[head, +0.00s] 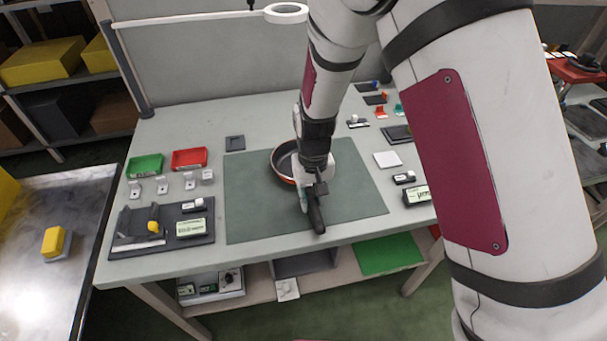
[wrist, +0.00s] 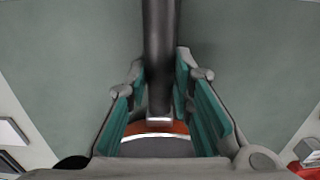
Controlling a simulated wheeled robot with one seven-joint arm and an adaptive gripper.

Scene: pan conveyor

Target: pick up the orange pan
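The orange pan (head: 281,172) sits over the green-grey mat, with a dark inside and a black handle (head: 317,218) pointing toward the mat's front edge. My gripper (head: 312,192) is at the handle, and my arm hides part of the pan. In the wrist view the black handle (wrist: 160,55) runs between my two teal-padded fingers (wrist: 160,72), whose tips press close on both its sides. A strip of the orange rim (wrist: 168,128) shows behind it. I cannot tell whether the pan rests on the mat or hangs slightly above it.
The mat (head: 250,215) is otherwise clear around the pan. Green (head: 145,165) and red (head: 189,158) trays and small parts lie left of it. A dark board (head: 130,245) with a yellow-knobbed part is at front left. Small items stand along the right. A ring lamp (head: 286,12) hangs above.

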